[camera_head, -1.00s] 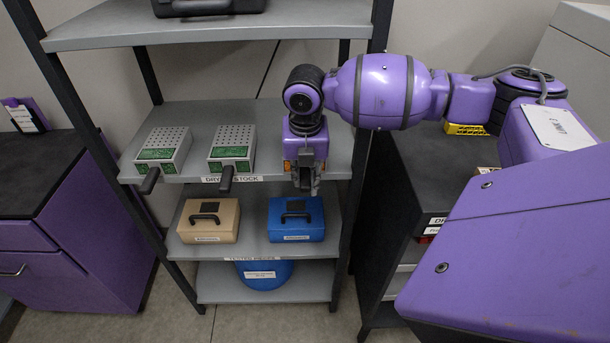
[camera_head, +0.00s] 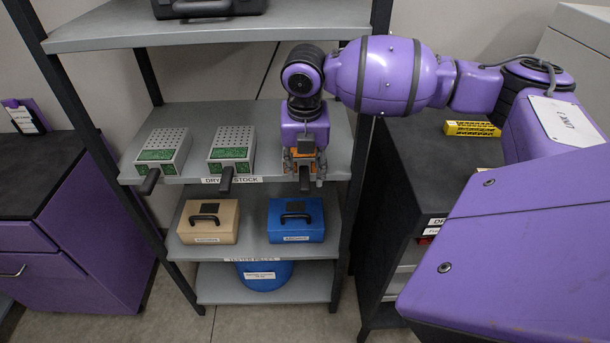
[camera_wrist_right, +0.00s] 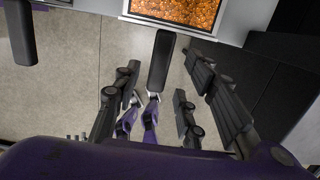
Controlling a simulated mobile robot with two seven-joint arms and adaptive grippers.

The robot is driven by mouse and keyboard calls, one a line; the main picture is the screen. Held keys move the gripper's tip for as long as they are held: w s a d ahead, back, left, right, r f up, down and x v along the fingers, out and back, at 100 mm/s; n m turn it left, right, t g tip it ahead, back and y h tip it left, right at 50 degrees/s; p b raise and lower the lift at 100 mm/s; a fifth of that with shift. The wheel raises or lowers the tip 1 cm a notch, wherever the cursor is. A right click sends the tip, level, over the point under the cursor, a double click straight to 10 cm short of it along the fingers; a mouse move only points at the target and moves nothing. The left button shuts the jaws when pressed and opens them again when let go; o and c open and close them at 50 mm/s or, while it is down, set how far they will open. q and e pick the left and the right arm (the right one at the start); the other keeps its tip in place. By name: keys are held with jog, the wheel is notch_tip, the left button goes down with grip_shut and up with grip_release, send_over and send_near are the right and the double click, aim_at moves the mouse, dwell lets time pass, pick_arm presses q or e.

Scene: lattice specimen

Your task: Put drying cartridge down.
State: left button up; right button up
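The drying cartridge with orange beads (camera_wrist_right: 190,10) rests on the middle shelf, at its right end, with its black handle (camera_head: 304,180) jutting out over the front edge. Most of its body is hidden behind my right gripper in the head view. My right gripper (camera_head: 304,167) is at the cartridge's front. In the right wrist view its dark fingers (camera_wrist_right: 152,105) are spread on both sides of the handle (camera_wrist_right: 162,62), with gaps between, so it is open. My left gripper is not in view.
Two cartridges with green windows (camera_head: 162,150) (camera_head: 231,150) stand to the left on the same shelf (camera_head: 200,112), handles forward. The shelf below holds a beige case (camera_head: 208,221) and a blue case (camera_head: 296,220). A dark shelf post (camera_head: 362,150) stands close right of my gripper.

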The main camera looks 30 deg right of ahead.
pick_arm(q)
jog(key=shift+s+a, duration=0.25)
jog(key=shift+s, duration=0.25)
pick_arm(e)
notch_tip(320, 180, up, 8)
jog(key=shift+s+a, duration=0.3)
jog(key=shift+s, duration=0.15)
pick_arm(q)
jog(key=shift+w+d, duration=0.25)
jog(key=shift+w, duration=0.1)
